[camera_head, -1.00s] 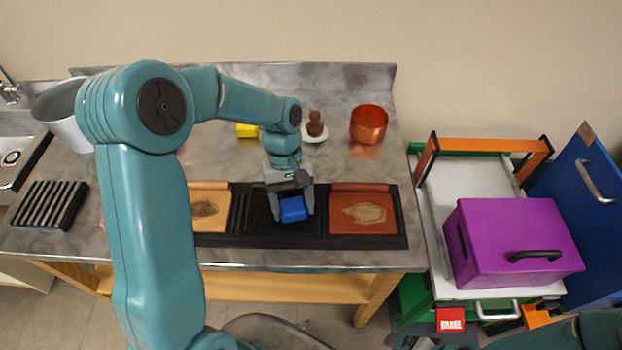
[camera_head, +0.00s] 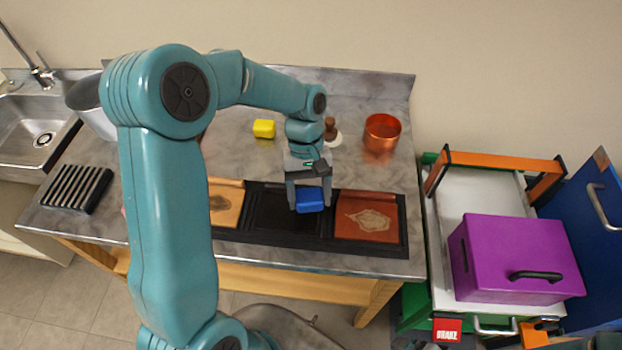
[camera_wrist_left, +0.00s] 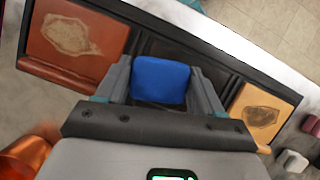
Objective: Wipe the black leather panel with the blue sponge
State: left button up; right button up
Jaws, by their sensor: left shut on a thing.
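The black leather panel (camera_head: 270,212) lies in the middle bay of a black tray (camera_head: 300,241), between a tan panel (camera_head: 224,205) and a reddish-brown panel (camera_head: 368,217), each with a stain. My left gripper (camera_head: 310,203) is shut on the blue sponge (camera_head: 310,200) over the right part of the black panel. In the left wrist view the sponge (camera_wrist_left: 160,80) sits between the two fingers, with the black panel (camera_wrist_left: 208,66) partly showing beside it. I cannot tell whether the sponge touches the panel. My right gripper is not in view.
A yellow sponge (camera_head: 264,128), a brown-handled brush (camera_head: 330,130) and a copper pot (camera_head: 382,133) stand behind the tray. A ribbed black rack (camera_head: 76,188) and grey bucket (camera_head: 90,108) are at left. A purple box (camera_head: 510,256) sits on a cart at right.

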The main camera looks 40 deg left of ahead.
pick_arm(q)
notch_tip(320, 180, up, 2)
jog(key=shift+s+r+p, duration=0.1)
jog(key=shift+s+p, duration=0.05)
jog(key=shift+p, duration=0.4)
jog(key=shift+r, duration=0.25)
jog(key=shift+d+r+p, duration=0.1)
jog(key=shift+p, duration=0.2)
